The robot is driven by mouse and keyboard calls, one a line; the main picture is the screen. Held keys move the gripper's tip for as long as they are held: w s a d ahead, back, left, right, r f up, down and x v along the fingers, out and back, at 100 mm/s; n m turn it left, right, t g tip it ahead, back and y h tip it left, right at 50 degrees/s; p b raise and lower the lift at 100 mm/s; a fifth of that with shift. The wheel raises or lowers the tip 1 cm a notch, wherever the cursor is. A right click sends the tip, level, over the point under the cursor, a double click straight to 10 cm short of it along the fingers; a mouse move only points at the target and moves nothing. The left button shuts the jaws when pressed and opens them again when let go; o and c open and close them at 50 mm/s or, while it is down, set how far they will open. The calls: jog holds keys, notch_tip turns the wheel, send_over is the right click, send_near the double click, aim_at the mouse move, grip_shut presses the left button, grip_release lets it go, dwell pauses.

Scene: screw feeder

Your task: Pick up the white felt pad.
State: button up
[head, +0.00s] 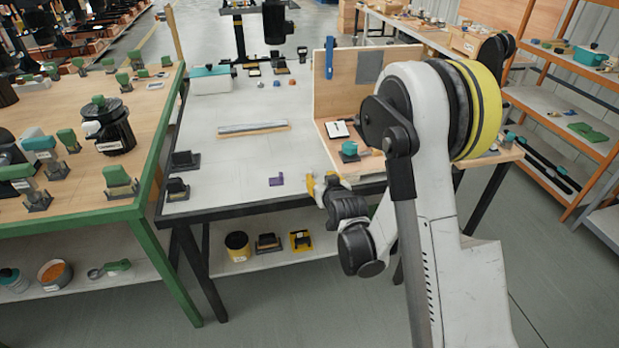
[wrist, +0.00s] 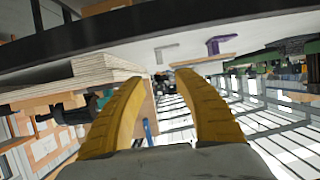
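A small flat white piece with a dark edge (head: 337,130) lies on the wooden corner stand in the head view. It may be the white felt pad, but it is too small to be sure. My gripper (head: 320,181) is at the table's front edge, nearer than that piece and lower left of it. In the wrist view, the two yellow fingers of my gripper (wrist: 162,78) stand apart with nothing between them. I cannot make out the felt pad in the wrist view.
The wooden corner stand (head: 325,92) has upright panels and holds a teal round part (head: 349,149). A purple bracket (head: 276,180) and a long metal bar (head: 253,127) lie on the white table (head: 228,164). The table's left middle is mostly clear.

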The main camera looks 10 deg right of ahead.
aim_at(314, 171)
jog(key=x, duration=0.4)
jog(key=shift+w+d+f, duration=0.15)
jog(key=b+x, duration=0.1)
jog(key=x, duration=0.1)
jog(key=b+x, duration=0.1)
jog(key=x, duration=0.3)
jog(key=shift+a+f+b, duration=0.15)
jog(key=shift+a+b, duration=0.1)
jog(key=shift+b, duration=0.15)
grip_shut()
